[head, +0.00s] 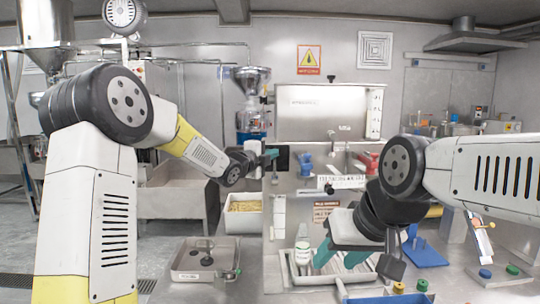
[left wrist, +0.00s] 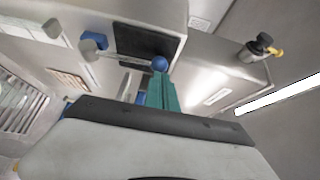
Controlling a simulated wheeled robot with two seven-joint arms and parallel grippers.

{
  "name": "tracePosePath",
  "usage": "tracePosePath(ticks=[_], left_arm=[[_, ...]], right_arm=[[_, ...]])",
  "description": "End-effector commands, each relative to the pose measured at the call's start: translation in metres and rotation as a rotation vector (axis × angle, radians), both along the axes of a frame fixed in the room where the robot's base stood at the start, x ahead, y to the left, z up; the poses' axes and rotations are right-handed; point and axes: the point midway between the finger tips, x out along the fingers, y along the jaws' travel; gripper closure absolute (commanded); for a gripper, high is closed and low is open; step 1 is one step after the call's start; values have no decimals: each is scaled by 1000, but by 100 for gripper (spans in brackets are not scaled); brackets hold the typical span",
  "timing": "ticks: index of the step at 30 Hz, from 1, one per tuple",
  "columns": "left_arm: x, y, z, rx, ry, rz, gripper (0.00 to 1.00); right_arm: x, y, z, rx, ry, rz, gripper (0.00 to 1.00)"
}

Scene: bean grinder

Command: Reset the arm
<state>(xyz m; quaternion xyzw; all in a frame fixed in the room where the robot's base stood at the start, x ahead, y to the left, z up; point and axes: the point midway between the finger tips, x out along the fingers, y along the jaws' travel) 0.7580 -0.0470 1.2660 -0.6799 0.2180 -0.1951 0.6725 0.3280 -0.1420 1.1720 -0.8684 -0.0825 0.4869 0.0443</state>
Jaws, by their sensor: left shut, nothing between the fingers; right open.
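My left gripper (head: 270,154) is raised in front of the steel machine (head: 315,112) in the head view, beside a dark panel (head: 282,162). Its teal fingers are together and empty. In the left wrist view the shut fingers (left wrist: 161,92) end close to a blue ball knob (left wrist: 160,64) in front of the dark panel (left wrist: 150,42); I cannot tell if they touch. My right gripper (head: 338,257) is low over a pale tray (head: 290,281). Its teal fingers are apart, pointing down, with nothing visible between them. A white bottle (head: 302,252) stands left of them.
A bin of yellowish beans (head: 243,206) stands left of the machine. A shallow grey tray (head: 186,262) with dark items lies at the front. A blue stand (head: 425,252) and a metal tray with coloured knobs (head: 502,275) are at the right. A blue-edged container (head: 385,299) is at the front edge.

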Motion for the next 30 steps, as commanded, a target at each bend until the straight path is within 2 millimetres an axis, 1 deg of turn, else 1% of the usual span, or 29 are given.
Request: tracePosePath(ticks=[4,12,17,20,22,23,24,26,27,29,30], left_arm=[[-13,9,1,2,0,2,100],[-50,35,2,2,0,2,100],[-63,45,3,-3,8,9,100],[-72,58,6,-29,71,57,100],[-84,75,7,-75,163,131,100],[-91,85,8,-104,211,172,100],[-104,99,6,-152,289,235,100],[-128,122,4,-243,408,339,100],[-147,138,-1,-312,491,413,100],[-179,157,-9,-425,612,517,100],[-202,169,-15,-505,691,587,100]], right_arm=[[0,0,0,1,0,1,54],[0,0,0,1,-1,0,54],[0,0,0,1,-1,0,54],[1,0,0,1,-1,0,54],[0,0,0,1,-1,0,54],[0,0,0,1,-1,0,54],[0,0,0,1,-1,0,54],[0,0,0,1,-1,0,54],[0,0,0,1,-1,0,54],[0,0,0,1,-1,0,54],[0,0,0,1,-1,0,54]])
